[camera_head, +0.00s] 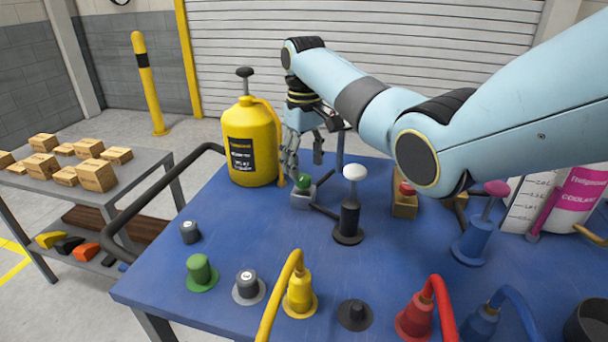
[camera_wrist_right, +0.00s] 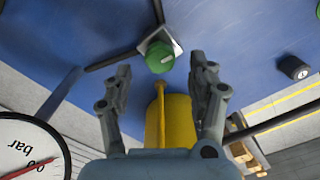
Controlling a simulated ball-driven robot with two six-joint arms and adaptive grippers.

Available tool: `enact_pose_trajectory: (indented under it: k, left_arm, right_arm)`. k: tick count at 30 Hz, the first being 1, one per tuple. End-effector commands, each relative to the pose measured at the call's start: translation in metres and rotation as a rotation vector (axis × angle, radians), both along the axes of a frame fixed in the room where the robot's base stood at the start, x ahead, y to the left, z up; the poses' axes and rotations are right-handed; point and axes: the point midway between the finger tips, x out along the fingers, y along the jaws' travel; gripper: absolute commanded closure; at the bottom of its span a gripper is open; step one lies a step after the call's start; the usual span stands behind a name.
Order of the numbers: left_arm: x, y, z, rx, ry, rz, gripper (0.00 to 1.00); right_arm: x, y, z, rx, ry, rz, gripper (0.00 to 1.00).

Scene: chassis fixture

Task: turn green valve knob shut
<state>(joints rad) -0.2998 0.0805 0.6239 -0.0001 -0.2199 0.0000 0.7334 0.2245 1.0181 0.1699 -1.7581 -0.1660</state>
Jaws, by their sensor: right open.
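The green valve knob (camera_head: 303,180) sits on a small grey square block on the blue table, just right of the yellow canister. In the right wrist view the green knob (camera_wrist_right: 160,58) shows a pale mark on its top, and lies ahead of and roughly midway between the fingertips. My right gripper (camera_head: 304,160) is open and points down above the knob, with the fingers apart and empty. The gripper also shows in the right wrist view (camera_wrist_right: 160,75). I cannot tell how far the fingertips are above the knob. My left gripper is not in view.
A yellow canister (camera_head: 251,150) stands close left of the gripper. A white-topped black post (camera_head: 349,215) stands right and nearer. A red button (camera_head: 406,189) is farther right. Green, yellow and red fittings line the front edge. A gauge (camera_wrist_right: 30,150) shows in the wrist view.

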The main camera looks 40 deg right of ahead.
Motion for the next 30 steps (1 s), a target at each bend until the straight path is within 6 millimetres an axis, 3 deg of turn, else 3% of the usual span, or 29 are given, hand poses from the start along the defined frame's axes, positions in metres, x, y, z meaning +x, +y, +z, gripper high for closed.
enact_pose_trajectory:
  k: [6, 17, 30]
  left_arm:
    - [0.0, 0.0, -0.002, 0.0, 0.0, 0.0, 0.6]
    - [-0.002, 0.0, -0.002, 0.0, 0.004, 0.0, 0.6]
    - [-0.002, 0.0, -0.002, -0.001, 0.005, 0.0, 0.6]
  right_arm:
    - [0.0, 0.0, -0.031, 0.0, 0.001, 0.0, 0.41]
    - [0.0, 0.0, -0.038, -0.001, -0.001, 0.0, 0.41]
    - [0.0, 0.0, -0.038, 0.0, -0.001, 0.0, 0.96]
